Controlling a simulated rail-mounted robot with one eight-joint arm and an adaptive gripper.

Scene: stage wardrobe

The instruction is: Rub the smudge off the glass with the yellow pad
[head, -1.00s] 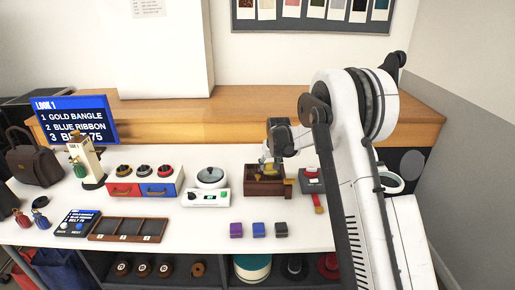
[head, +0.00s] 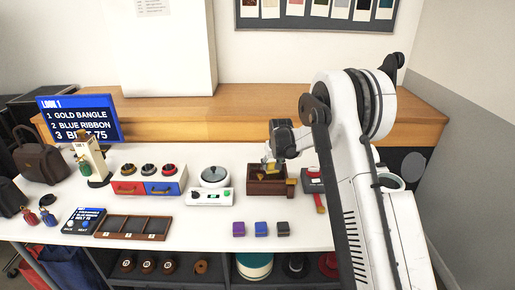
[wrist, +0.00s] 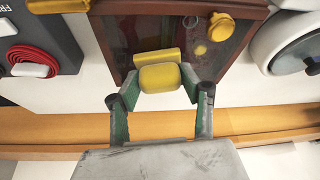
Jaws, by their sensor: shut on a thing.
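My gripper (wrist: 157,76) is shut on the yellow pad (wrist: 160,78), a rounded block between its fingertips. It is over the dark glass (wrist: 180,40) of a brown wooden box. I cannot tell whether the pad touches the glass. A faint round mark (wrist: 200,50) shows on the glass to the right of the pad; it may be the smudge. A yellow bar (wrist: 157,57) lies just beyond the pad.
A red-banded item (head: 313,176) stands right of the box, and a white scale-like device (head: 209,196) with a round dish left of it. Purple, blue and black blocks (head: 260,229) sit in front.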

